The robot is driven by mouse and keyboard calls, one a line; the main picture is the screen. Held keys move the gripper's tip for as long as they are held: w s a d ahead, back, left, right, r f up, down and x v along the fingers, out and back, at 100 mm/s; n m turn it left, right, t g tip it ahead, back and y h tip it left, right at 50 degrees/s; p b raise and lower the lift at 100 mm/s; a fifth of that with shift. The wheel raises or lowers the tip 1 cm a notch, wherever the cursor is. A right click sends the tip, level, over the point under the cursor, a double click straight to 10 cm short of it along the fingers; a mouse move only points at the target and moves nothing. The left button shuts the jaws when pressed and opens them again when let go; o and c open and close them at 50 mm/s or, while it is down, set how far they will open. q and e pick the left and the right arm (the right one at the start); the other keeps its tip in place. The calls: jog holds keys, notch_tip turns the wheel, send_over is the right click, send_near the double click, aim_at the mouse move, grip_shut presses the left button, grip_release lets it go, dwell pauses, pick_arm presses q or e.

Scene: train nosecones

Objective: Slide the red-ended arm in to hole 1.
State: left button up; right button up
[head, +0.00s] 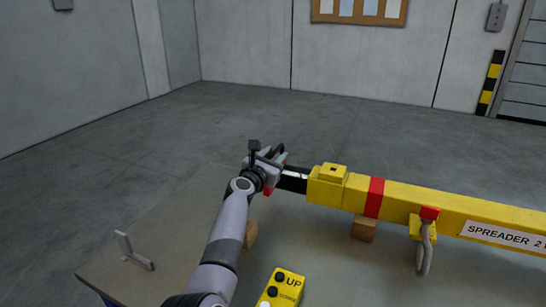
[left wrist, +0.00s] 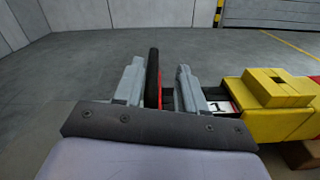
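The yellow spreader beam (head: 450,205) lies on the right in the head view. A dark inner arm (head: 292,184) sticks out of its left end, with a pale patch on it. Red (head: 267,191) shows at the arm's outer end, partly hidden by my left gripper (head: 270,157). In the left wrist view, a dark upright plate with a red face (left wrist: 154,80) stands between the fingers of my left gripper (left wrist: 160,88). The fingers are apart, with a gap on the plate's right side. A pale label (left wrist: 221,106) shows beside the yellow sleeve. Hole 1 cannot be made out. My right gripper is out of view.
The beam rests on wooden blocks (head: 363,229) on a grey table (head: 180,245). A yellow control box (head: 288,284) marked UP is at the front. A small metal bracket (head: 135,252) stands at the table's left. Open floor lies behind.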

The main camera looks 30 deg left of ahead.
pick_arm(q)
jog(key=shift+s+a, duration=0.1)
jog(key=shift+a, duration=0.05)
jog(key=shift+s+r+p, duration=0.1)
jog(key=shift+s+p, duration=0.25)
jog(key=shift+s, duration=0.15)
jog(key=s+p, duration=0.1)
jog(key=s, duration=0.5)
jog(key=shift+d, duration=0.25)
